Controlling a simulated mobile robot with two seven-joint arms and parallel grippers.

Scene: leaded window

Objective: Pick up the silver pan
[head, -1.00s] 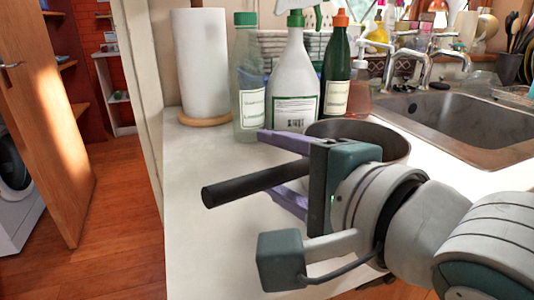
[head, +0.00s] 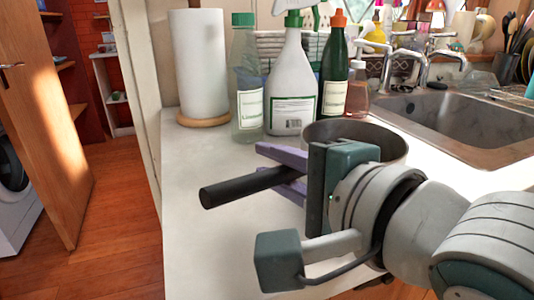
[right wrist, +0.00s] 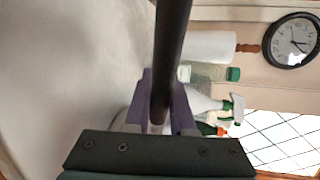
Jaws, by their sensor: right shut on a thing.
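The silver pan (head: 378,137) is on the white counter in the middle of the head view, partly hidden behind my right gripper. Its black handle (head: 232,189) points left, towards the counter's front left part. My right gripper (head: 278,170) has its purple fingers closed around the handle. The right wrist view shows the black handle (right wrist: 172,55) running between the two purple fingers (right wrist: 160,105). I cannot tell whether the pan is clear of the counter. My left gripper is not in view.
Behind the pan stand a clear bottle (head: 247,90), a white spray bottle (head: 292,85), a dark green bottle (head: 334,75) and a paper towel roll (head: 199,65). A sink (head: 460,118) with taps is at the right. The counter (head: 205,235) is bare at the left.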

